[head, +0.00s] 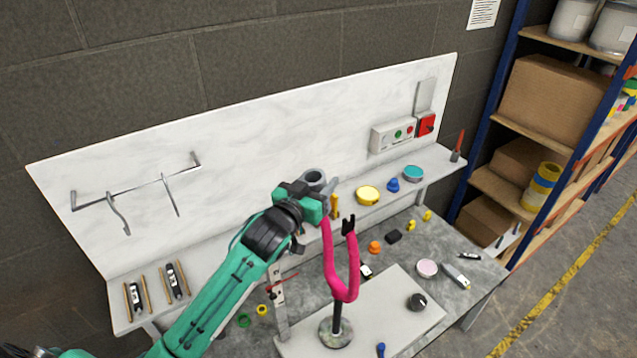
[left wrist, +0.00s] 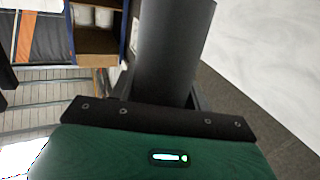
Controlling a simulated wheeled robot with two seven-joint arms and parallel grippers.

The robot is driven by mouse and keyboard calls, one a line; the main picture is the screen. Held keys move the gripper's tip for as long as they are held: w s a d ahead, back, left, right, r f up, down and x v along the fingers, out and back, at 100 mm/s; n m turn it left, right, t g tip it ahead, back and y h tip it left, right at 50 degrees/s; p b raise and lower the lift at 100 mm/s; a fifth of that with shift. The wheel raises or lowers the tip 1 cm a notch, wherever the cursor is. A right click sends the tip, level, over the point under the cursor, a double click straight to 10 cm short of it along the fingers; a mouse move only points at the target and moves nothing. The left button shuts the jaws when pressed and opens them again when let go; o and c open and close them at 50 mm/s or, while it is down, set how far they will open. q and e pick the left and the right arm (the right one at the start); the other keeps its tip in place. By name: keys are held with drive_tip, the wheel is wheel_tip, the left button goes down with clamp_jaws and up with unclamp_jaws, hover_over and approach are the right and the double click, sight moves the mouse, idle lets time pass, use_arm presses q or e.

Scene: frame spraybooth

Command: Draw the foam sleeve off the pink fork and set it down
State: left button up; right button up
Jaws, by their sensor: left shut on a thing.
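The pink fork (head: 330,262) stands upright on a dark post with a round base (head: 336,332). Its right prong ends in a bare black tip (head: 348,224); the top of its left prong runs up to my gripper and is hidden there. My left gripper (head: 314,192) is shut on the grey foam sleeve (head: 315,177), whose open round end shows above the jaws. In the left wrist view the sleeve (left wrist: 172,50) is a dark cylinder between the fingers. I cannot tell whether the sleeve's lower end is still around the left prong. My right gripper is out of view.
The fork's base stands on a pale board (head: 395,318) on the grey bench. Around it lie a black knob (head: 417,301), a pink disc (head: 427,268) and an orange knob (head: 375,247). A white back panel (head: 270,140) with hooks rises behind. A shelf rack (head: 545,110) stands right.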

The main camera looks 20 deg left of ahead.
sight(317, 170)
use_arm(q)
drive_tip(key=shift+s+a+r, duration=0.15)
drive_tip(key=shift+r, duration=1.45)
drive_tip(key=shift+s+r, duration=0.15)
drive_tip(key=shift+r, duration=0.25)
drive_tip(key=shift+f, duration=0.1)
drive_tip(key=shift+r, duration=2)
drive_tip(key=shift+r, duration=0.15)
drive_tip(key=shift+r, duration=1.9)
